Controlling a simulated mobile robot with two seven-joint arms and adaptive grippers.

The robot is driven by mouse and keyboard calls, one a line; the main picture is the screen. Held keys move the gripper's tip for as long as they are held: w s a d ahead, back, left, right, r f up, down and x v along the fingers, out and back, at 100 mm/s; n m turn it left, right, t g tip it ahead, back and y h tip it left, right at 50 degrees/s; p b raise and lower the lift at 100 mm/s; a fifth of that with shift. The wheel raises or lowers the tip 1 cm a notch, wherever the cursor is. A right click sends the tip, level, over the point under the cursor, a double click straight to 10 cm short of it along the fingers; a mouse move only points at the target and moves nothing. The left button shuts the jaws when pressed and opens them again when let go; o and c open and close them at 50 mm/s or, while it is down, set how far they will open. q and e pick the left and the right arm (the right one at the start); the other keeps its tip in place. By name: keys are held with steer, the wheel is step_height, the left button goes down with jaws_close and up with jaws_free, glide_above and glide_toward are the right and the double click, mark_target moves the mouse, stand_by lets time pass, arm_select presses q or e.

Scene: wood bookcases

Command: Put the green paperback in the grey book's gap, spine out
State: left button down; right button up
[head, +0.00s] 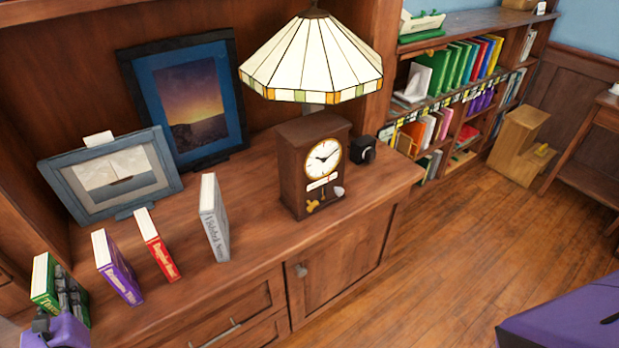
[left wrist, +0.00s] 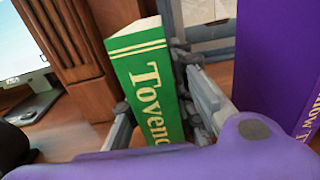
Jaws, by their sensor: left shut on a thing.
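The green paperback (head: 42,275) stands upright at the left end of the cabinet top, its lettered spine facing the front. My left gripper (head: 66,297) is shut on it. In the left wrist view the green paperback (left wrist: 148,75) is between the fingers of the left gripper (left wrist: 158,112), and its lower end is hidden. The grey book (head: 214,218) stands upright farther right on the cabinet top. A wide space lies between it and the red book (head: 157,246). My right gripper is not in view.
A purple book (head: 118,268) stands between the green and red ones. Framed pictures (head: 112,175) (head: 190,100) are behind. A clock (head: 312,165) and lamp (head: 312,60) stand right of the grey book. A filled bookcase (head: 470,60) stands at back right, with open floor before it.

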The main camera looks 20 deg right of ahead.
mark_target(38, 294)
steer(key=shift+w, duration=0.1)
arm_select(q)
step_height(38, 294, up, 5)
steer(key=p, duration=0.3)
steer(key=s+r+p, duration=0.2)
steer(key=r, duration=0.1)
steer(key=r+p, duration=0.2)
steer(key=shift+s+d, duration=0.25)
steer(key=shift+s, duration=0.15)
steer(key=shift+s+f+b, duration=0.45)
steer(key=shift+s, duration=0.05)
steer(key=shift+s+d+f, duration=0.15)
steer(key=shift+s+d, duration=0.05)
steer(key=shift+s, duration=0.35)
steer(key=s+d+r, duration=0.1)
steer(key=s+r, duration=0.3)
steer(key=s, duration=0.5)
steer(key=shift+d+r, duration=0.15)
steer(key=shift+d, duration=0.1)
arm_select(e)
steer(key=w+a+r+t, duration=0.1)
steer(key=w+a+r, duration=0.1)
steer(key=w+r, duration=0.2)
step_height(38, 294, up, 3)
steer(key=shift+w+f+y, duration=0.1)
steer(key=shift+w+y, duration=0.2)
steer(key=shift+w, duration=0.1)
